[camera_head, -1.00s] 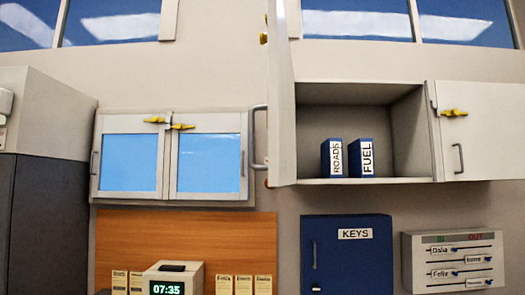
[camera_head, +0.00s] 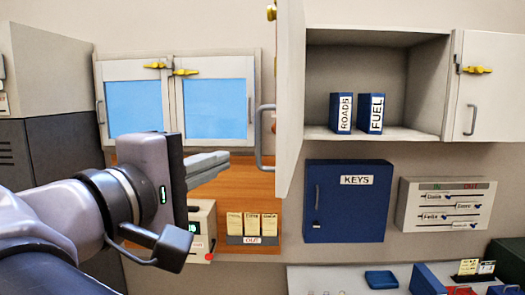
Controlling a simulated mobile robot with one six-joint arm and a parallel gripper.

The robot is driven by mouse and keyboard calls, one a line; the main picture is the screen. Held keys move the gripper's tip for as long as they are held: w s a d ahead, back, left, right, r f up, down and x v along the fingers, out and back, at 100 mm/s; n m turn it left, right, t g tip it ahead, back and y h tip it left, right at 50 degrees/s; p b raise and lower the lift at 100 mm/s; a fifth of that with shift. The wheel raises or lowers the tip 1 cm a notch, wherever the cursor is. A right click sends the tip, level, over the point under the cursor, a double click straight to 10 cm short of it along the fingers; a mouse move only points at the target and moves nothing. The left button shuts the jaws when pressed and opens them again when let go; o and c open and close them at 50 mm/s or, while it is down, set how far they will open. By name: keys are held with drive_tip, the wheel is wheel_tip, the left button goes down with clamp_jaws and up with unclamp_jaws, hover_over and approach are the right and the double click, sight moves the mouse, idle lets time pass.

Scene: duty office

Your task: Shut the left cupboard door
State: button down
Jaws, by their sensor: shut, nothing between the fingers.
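The left cupboard door (camera_head: 289,90) is a pale panel standing wide open, seen nearly edge-on. Its grey handle (camera_head: 260,138) is on the panel's left side. The open cupboard (camera_head: 380,65) shows two blue binders inside, marked ROADS (camera_head: 341,113) and FUEL (camera_head: 371,113). The right cupboard door (camera_head: 492,95) is shut, with a yellow latch (camera_head: 476,70).
A two-door cabinet with blue panes (camera_head: 215,108) hangs on the left, doors shut. Below are a wooden board (camera_head: 262,185), a blue KEYS box (camera_head: 345,205) and an in/out board (camera_head: 448,207). A desk (camera_head: 335,280) with trays is at the bottom right. A dark cabinet (camera_head: 60,150) stands far left.

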sight(261, 156)
drive_tip(key=w+d, duration=0.2)
drive_tip(key=d, duration=0.1)
drive_tip(key=w+d, duration=0.3)
drive_tip(key=shift+p, duration=0.35)
drive_tip(key=shift+d, duration=0.3)
